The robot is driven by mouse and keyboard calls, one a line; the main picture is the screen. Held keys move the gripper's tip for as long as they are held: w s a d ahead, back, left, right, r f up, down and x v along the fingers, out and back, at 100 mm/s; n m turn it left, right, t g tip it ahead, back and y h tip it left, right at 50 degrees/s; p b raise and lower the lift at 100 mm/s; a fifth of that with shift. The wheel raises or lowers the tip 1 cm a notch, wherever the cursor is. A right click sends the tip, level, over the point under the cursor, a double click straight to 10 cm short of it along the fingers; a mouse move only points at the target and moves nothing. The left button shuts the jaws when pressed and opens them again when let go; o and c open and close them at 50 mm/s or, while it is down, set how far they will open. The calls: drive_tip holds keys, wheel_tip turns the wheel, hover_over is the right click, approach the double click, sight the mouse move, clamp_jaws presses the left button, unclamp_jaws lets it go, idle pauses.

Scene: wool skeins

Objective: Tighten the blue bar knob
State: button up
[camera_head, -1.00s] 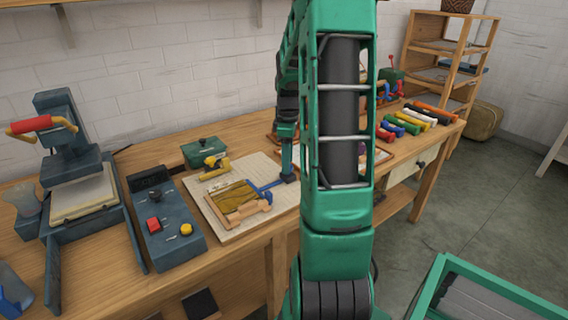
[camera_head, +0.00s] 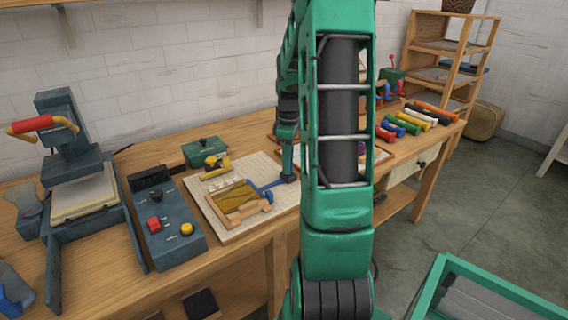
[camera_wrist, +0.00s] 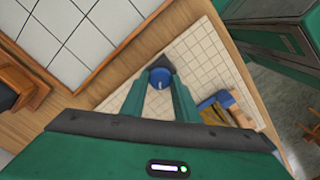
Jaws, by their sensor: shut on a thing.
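The blue bar knob shows in the wrist view as a round blue cap (camera_wrist: 160,78) with a pale mark on it, over the light grid-lined mat (camera_wrist: 203,52). My gripper (camera_wrist: 166,74) is shut on the knob, its two fingers closing around it. In the head view the blue bar (camera_head: 266,187) lies on the mat (camera_head: 228,236) beside a wooden frame (camera_head: 235,204), and my gripper (camera_head: 289,178) is at the bar's right end. The knob itself is hidden there behind my fingers.
A yellow tool (camera_head: 215,166) and a green box (camera_head: 205,152) are behind the frame. A dark control box (camera_head: 168,225) with red and yellow buttons and a press (camera_head: 75,190) stand left. Several coloured rolls (camera_head: 410,122) lie at the bench's right end.

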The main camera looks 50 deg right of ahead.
drive_tip(key=m, duration=0.5)
drive_tip(key=shift+w+m, duration=0.1)
drive_tip(key=shift+m, duration=0.2)
drive_tip(key=m, duration=1)
drive_tip(key=shift+m, duration=0.4)
drive_tip(key=m, duration=0.4)
drive_tip(key=shift+w+a+m, duration=0.1)
drive_tip(key=shift+a+m, duration=0.05)
drive_tip(key=shift+m, duration=0.15)
drive_tip(key=o, duration=1.1)
drive_tip(key=shift+w, duration=0.1)
drive_tip(key=shift+c, duration=0.2)
drive_tip(key=shift+s, duration=0.2)
drive_tip(key=shift+r, duration=0.1)
